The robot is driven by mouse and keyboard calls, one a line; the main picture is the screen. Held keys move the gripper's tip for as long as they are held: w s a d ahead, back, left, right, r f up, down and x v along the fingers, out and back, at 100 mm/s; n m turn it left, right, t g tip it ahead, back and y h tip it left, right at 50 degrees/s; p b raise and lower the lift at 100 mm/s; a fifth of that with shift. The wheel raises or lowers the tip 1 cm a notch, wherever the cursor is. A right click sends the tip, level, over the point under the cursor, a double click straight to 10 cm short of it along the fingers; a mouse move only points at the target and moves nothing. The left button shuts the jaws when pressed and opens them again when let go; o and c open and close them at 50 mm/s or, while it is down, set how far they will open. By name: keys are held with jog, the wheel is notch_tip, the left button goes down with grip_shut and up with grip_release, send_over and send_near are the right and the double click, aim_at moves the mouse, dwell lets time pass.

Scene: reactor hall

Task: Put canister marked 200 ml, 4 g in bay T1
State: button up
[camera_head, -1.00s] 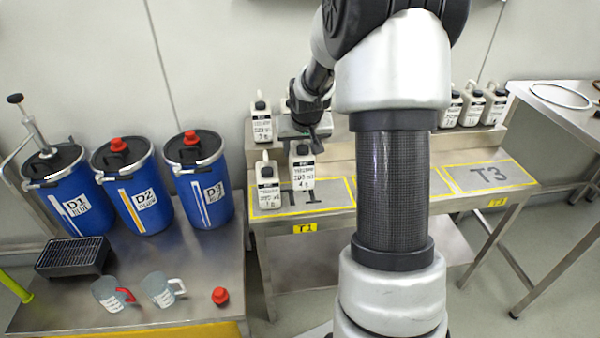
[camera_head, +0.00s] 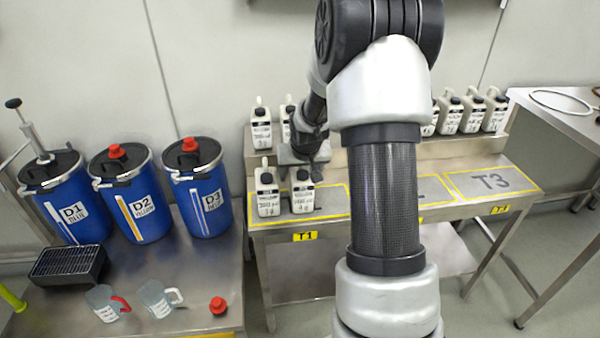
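A pale canister with a black cap (camera_head: 302,196) stands upright in bay T1 (camera_head: 335,199), on the yellow-outlined surface. Its label is small; I read a figure in ml and what looks like 4 g. A second similar canister (camera_head: 268,196) stands close beside it on the left, also in T1. My gripper (camera_head: 302,174) points down directly over the right-hand canister, its fingers around the cap area. I cannot tell whether the fingers still grip it.
More canisters stand on the raised shelf behind, at left (camera_head: 261,130) and right (camera_head: 472,112). Bay T3 (camera_head: 490,182) is empty; my arm hides much of the middle bay. Blue drums (camera_head: 203,200) and jugs (camera_head: 158,299) stand on the left bench.

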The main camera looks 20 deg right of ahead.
jog(key=shift+r, duration=0.1)
jog(key=shift+r+p, duration=0.25)
jog(key=shift+p, duration=0.05)
jog(key=p+v, duration=0.2)
jog(key=v, duration=0.9)
jog(key=shift+s+r+p, duration=0.25)
jog(key=shift+r+p, duration=0.05)
jog(key=shift+p, duration=0.05)
